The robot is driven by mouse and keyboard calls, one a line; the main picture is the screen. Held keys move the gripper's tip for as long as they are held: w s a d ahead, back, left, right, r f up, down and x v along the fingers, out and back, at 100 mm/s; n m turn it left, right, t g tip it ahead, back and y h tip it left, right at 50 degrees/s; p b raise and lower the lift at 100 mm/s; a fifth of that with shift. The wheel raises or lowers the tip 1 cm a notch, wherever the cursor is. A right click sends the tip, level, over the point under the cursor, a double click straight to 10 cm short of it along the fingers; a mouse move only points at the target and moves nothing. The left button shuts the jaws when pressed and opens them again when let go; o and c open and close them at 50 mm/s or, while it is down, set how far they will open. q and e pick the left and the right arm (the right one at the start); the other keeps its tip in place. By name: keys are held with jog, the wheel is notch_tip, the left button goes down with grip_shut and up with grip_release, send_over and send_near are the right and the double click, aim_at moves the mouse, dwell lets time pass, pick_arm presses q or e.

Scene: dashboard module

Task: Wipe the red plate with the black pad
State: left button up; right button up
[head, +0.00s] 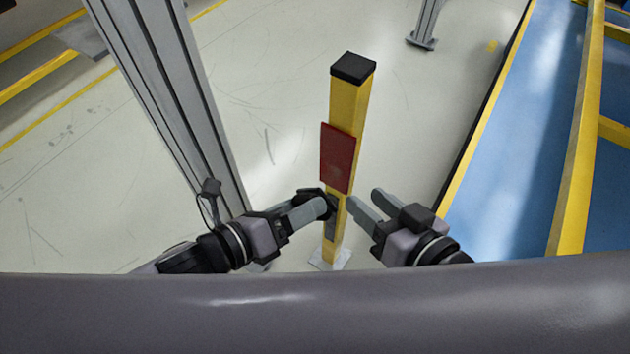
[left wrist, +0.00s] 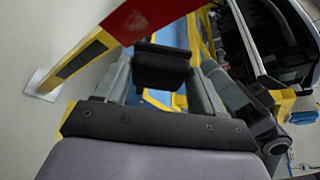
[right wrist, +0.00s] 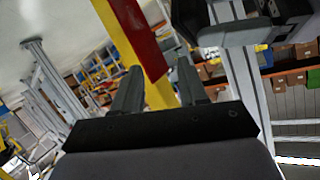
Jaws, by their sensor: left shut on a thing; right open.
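The red plate (head: 338,158) is fixed to the side of a yellow post (head: 350,103) with a black cap. The plate also shows at the top of the left wrist view (left wrist: 146,16) and in the right wrist view (right wrist: 135,35). My left gripper (head: 322,204) is shut on the black pad (left wrist: 162,66), which sits between its fingers. In the head view the pad is mostly hidden by the fingers, just below and left of the plate. My right gripper (head: 364,200) is open and empty, below and right of the plate, in front of the post.
A dark panel (head: 331,217) is on the post below the plate. A grey metal column (head: 172,95) stands close to my left arm. A blue surface with yellow rails (head: 570,140) lies at the right. The pale floor around the post is mostly clear.

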pick_arm(q)
jog(key=w+f+b, duration=0.1)
jog(key=w+b, duration=0.1)
jog(key=w+f+b, duration=0.2)
jog(key=b, duration=0.1)
jog(key=w+f+b, duration=0.2)
jog(key=w+b, duration=0.1)
jog(key=shift+w+d+r, duration=0.1)
jog(key=shift+w+d, duration=0.3)
jog(key=shift+w, duration=0.1)
pick_arm(e)
notch_tip(320, 180, down, 12)
jog(key=h, duration=0.1)
jog(key=shift+s+d+r, duration=0.15)
jog(key=shift+d+r, duration=0.1)
jog(key=shift+d, duration=0.2)
pick_arm(q)
jog(key=shift+w+d+b, duration=0.35)
jog(key=shift+w+d, duration=0.25)
jog(key=shift+w, duration=0.2)
pick_arm(e)
jog(key=shift+f, duration=0.1)
